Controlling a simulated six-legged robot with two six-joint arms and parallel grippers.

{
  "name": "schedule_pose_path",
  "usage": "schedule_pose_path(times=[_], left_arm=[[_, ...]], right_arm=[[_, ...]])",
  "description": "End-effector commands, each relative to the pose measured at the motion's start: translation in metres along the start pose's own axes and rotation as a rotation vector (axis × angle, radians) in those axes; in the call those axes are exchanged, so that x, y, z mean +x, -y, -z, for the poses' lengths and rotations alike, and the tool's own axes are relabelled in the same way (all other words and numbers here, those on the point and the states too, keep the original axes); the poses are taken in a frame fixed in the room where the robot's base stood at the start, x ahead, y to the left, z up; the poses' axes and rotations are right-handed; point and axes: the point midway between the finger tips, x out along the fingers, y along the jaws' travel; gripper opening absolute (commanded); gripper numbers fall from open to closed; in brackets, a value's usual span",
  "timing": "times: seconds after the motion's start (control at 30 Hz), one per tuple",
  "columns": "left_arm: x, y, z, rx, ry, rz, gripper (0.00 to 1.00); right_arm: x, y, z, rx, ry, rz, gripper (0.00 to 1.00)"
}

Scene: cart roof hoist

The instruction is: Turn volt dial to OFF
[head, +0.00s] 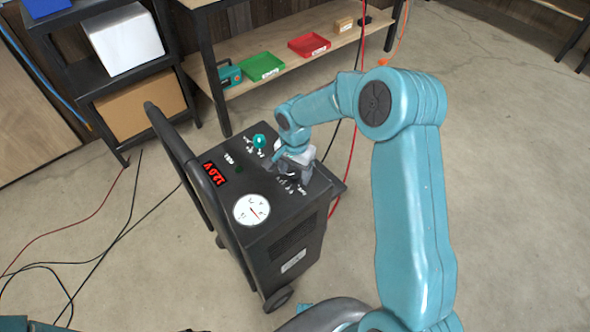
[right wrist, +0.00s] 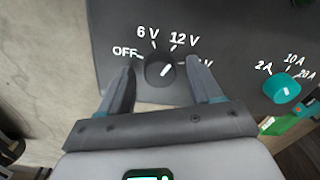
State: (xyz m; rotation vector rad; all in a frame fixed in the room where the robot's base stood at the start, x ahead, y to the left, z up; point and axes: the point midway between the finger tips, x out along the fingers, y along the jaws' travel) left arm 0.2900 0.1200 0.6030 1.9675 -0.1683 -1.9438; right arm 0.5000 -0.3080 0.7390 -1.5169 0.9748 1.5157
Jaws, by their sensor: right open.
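The volt dial (right wrist: 159,70) is a round black knob with a white pointer line, in the right wrist view. My right gripper (right wrist: 160,66) is open, with one finger on each side of the dial and a gap visible between. In the head view my right gripper (head: 279,164) is over the top of the black charger cart (head: 283,233) and hides the volt dial.
A teal amp dial (right wrist: 281,87) sits right of the volt dial. The cart has a red display (head: 216,174) reading 12.0 V, a round gauge (head: 251,209) and a tall handle (head: 185,155). A shelf (head: 300,57) with green and red trays stands behind. Cables lie on the floor at left.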

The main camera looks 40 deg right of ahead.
Motion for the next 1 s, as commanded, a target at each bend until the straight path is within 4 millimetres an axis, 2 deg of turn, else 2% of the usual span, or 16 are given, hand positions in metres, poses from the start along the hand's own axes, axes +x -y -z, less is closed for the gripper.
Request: schedule_pose_path(times=[0.13, 0.17, 0.3, 0.33, 0.67, 1.0], left_arm=[[0.0000, 0.0000, 0.0001, 0.000, 0.000, 0.000, 0.63], [0.0000, 0.0000, 0.0001, 0.000, 0.000, 0.000, 0.63], [0.0000, 0.0000, 0.0000, 0.000, 0.000, 0.000, 0.63], [0.0000, 0.0000, 0.0000, 0.000, 0.000, 0.000, 0.63], [0.0015, 0.0005, 0.0001, 0.000, 0.000, 0.000, 0.63], [0.0081, 0.0029, 0.0002, 0.000, 0.000, 0.000, 0.63]], right_arm=[[0.0000, -0.0001, 0.0000, 0.000, 0.000, 0.000, 0.64], [-0.0001, -0.0001, 0.0000, 0.000, 0.000, 0.000, 0.61], [-0.0002, -0.0002, -0.0001, 0.000, 0.000, -0.001, 0.15], [-0.0002, -0.0003, -0.0001, 0.000, 0.000, -0.001, 0.08], [0.0002, -0.0004, -0.0001, -0.034, 0.001, -0.002, 0.08], [0.0008, -0.0003, 0.0001, -0.256, 0.000, -0.002, 0.08]])
